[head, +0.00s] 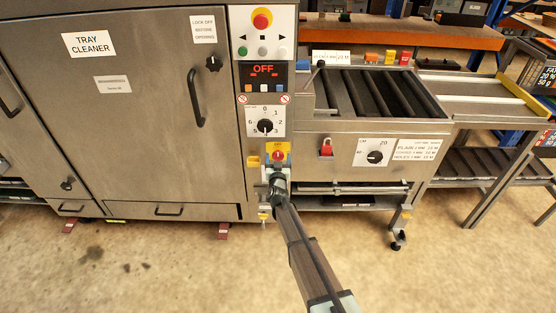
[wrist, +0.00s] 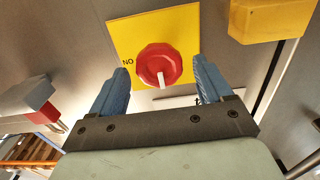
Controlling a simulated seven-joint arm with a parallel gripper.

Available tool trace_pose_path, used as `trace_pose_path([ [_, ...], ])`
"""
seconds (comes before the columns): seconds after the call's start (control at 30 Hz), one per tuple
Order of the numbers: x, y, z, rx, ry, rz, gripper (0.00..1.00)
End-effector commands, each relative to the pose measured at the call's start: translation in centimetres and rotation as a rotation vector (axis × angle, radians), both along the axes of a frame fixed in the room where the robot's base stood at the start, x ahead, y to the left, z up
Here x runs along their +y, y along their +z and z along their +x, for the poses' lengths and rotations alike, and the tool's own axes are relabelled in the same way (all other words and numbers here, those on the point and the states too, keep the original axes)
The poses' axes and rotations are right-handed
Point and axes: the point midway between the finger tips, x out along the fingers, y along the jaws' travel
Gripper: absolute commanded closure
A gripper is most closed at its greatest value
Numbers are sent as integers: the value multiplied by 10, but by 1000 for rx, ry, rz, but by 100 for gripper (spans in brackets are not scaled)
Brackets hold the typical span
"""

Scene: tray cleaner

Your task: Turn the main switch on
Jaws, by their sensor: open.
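The main switch is a red rotary knob (wrist: 160,65) with a white pointer mark, on a yellow plate (wrist: 176,22) on the tray cleaner's control column. In the wrist view the pointer aims toward the gripper side, and the letters "NO" show at the plate's left. In the head view the red knob (head: 278,155) sits low on the column. My gripper (wrist: 162,85) is open, with one blue finger on each side of the knob. I cannot tell whether either finger touches it. In the head view my gripper (head: 277,180) is just below the knob, partly hidden by its own wrist.
Above the switch are a numbered dial (head: 265,125), a display reading "OFF" (head: 263,71) and a red emergency button (head: 262,19). A yellow block (wrist: 268,18) sticks out beside the plate. The floor in front is clear.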

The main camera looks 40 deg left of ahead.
Motion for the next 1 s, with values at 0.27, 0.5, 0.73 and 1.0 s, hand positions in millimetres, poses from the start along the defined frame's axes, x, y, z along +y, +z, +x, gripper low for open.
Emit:
trace_pose_path([
  [0.27,0,0,0,0,0,0,34],
  [0.5,0,0,0,0,0,0,57],
  [0.73,0,0,0,0,0,0,75],
  [1.0,-1,0,0,31,0,31,75],
])
